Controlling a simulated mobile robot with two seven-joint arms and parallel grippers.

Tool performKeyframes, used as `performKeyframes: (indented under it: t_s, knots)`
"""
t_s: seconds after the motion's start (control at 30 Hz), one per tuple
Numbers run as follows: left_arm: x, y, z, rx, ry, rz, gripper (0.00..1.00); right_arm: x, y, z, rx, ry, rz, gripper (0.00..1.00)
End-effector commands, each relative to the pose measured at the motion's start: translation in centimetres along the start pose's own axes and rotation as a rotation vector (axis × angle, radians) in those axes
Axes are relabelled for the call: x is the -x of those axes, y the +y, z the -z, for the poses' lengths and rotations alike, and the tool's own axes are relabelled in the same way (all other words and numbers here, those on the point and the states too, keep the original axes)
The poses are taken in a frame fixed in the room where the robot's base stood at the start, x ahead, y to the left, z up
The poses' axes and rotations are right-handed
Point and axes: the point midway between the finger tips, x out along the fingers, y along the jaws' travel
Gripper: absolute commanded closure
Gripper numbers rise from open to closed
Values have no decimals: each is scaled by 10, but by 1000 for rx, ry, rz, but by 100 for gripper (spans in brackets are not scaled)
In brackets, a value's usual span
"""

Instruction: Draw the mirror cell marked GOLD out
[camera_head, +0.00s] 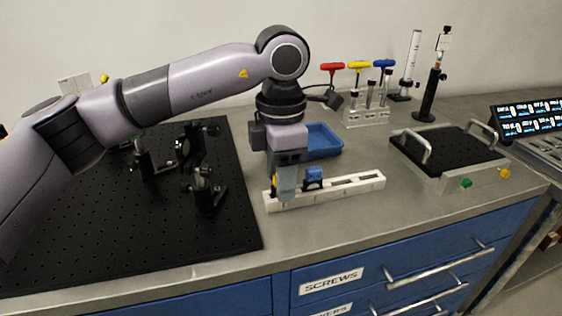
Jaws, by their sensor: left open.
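A long white rack (352,188) lies on the grey bench near its front edge. A blue cell (313,175) with a dark front stands in it, just right of my left gripper. My left gripper (286,192) points down over the left part of the rack and is open. A small yellow piece (274,184) shows at the gripper's left side, mostly hidden by the fingers. I cannot tell whether the fingers touch it. No GOLD marking can be read. The right part of the rack shows empty slots. My right gripper is not in view.
A black breadboard (90,225) with dark optic mounts (205,188) lies left. A blue tray (322,140) is behind the rack. A stand with red, yellow and blue T-handled tools (366,116) is at the back. A black-topped plate with handles (448,152) stands right.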

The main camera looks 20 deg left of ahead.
Motion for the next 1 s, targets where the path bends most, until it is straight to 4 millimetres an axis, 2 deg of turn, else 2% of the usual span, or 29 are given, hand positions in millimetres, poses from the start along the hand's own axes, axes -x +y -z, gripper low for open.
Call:
performKeyframes:
  t_s: [0.17,0.2,0.33,0.57,1.0]
  knots:
    - [0,0,0,0,0,0,54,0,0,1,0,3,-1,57]
    - [0,0,0,0,0,0,57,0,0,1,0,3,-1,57]
    - [0,0,0,0,0,0,100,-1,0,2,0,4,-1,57]
    - [1,0,0,0,-1,0,100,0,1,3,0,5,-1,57]
    - [18,0,0,0,-1,-1,100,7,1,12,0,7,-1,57]
